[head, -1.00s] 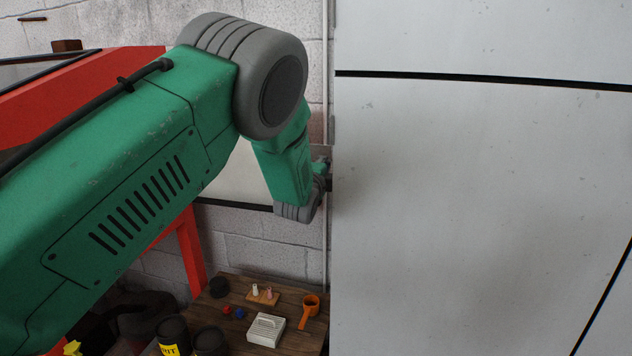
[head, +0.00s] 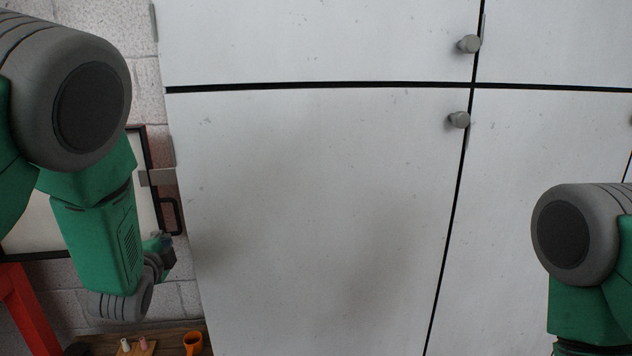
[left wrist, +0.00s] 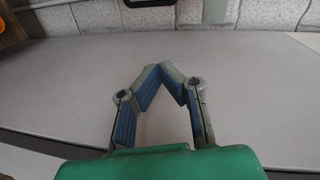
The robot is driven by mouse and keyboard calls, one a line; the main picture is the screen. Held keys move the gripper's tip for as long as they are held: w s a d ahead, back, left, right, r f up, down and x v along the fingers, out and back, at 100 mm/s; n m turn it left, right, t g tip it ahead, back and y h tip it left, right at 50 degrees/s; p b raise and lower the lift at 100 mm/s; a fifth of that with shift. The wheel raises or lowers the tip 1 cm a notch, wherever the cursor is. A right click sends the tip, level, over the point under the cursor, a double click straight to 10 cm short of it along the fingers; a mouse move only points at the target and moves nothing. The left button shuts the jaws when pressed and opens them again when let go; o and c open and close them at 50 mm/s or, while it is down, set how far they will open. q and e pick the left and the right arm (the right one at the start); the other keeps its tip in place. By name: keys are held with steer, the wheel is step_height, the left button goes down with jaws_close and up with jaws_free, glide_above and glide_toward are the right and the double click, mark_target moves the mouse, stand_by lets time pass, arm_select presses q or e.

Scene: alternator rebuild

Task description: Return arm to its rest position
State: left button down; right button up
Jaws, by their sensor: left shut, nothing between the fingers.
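My left arm (head: 95,230) hangs at the left of the head view, its upper part cut off by the picture's edge. My left gripper (head: 163,248) is at the end of it, small and partly hidden by the wrist, near the left edge of the white cabinet. In the left wrist view the two blue-padded fingers (left wrist: 165,72) meet at their tips, with nothing between them. A broad pale surface lies beyond them. Part of my right arm (head: 585,260) shows at the right edge of the head view; its gripper is out of the picture.
A white cabinet (head: 310,200) with grey round knobs (head: 459,120) fills most of the head view. Below left, a wooden table (head: 172,332) bears an orange cup-like item (head: 193,342) and a small board with pegs. A red frame post (head: 22,312) stands at the left.

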arm_select(q)
steer(key=s+f+n+g+h+b, duration=0.1)
steer(key=s+f+n+g, duration=0.2)
steer(key=s+f, duration=0.65)
steer(key=s+f+n+g+h, duration=0.1)
steer(key=s+f+n+g, duration=0.25)
steer(key=s+f, duration=0.65)
steer(key=s+d+f+n+g, duration=0.2)
steer(key=s+f, duration=0.2)
steer(key=s, duration=0.4)
steer(key=s+d+f+n+g+h+b, duration=0.1)
steer(key=s+d+f+n+g, duration=0.1)
steer(key=s, duration=0.6)
steer(key=s+d+f+n+g, duration=0.2)
steer(key=s+f+g, duration=0.2)
steer(key=s+f, duration=0.2)
steer(key=shift+s+d+f+n+h, duration=0.3)
steer(key=shift+s+f+n, duration=0.1)
steer(key=shift+s, duration=0.75)
arm_select(e)
steer(key=shift+a+f, duration=0.25)
steer(key=shift+f, duration=0.35)
steer(key=shift+a+f, duration=0.25)
steer(key=shift+f, duration=0.35)
arm_select(q)
steer(key=shift+w+d+g, duration=0.15)
steer(key=shift+d+g, duration=0.1)
arm_select(e)
steer(key=shift+d+f, duration=0.1)
steer(key=shift+d, duration=0.2)
